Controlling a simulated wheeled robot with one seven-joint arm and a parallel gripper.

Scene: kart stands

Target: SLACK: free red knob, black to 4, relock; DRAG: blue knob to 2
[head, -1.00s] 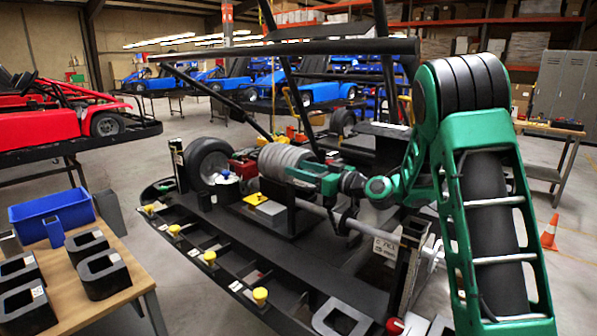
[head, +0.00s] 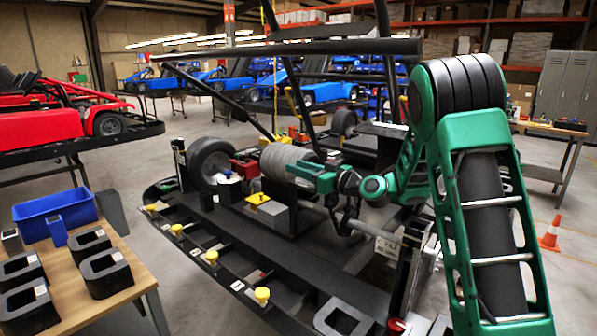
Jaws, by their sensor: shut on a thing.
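My gripper (head: 305,170) is at the middle of the black kart stand, against the grey ribbed cylinder (head: 285,160). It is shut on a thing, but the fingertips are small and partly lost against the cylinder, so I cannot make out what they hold. A red round knob (head: 396,326) shows at the front lower edge of the stand, well below my gripper. I cannot pick out the black knob or the blue knob, nor read any scale numbers.
Yellow knobs (head: 262,295) line the stand's front rail. A black wheel (head: 211,160) and a red part (head: 245,168) lie left of my gripper. A roll bar (head: 270,50) crosses above. A wooden table (head: 135,285) with a blue bin (head: 58,212) stands at left.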

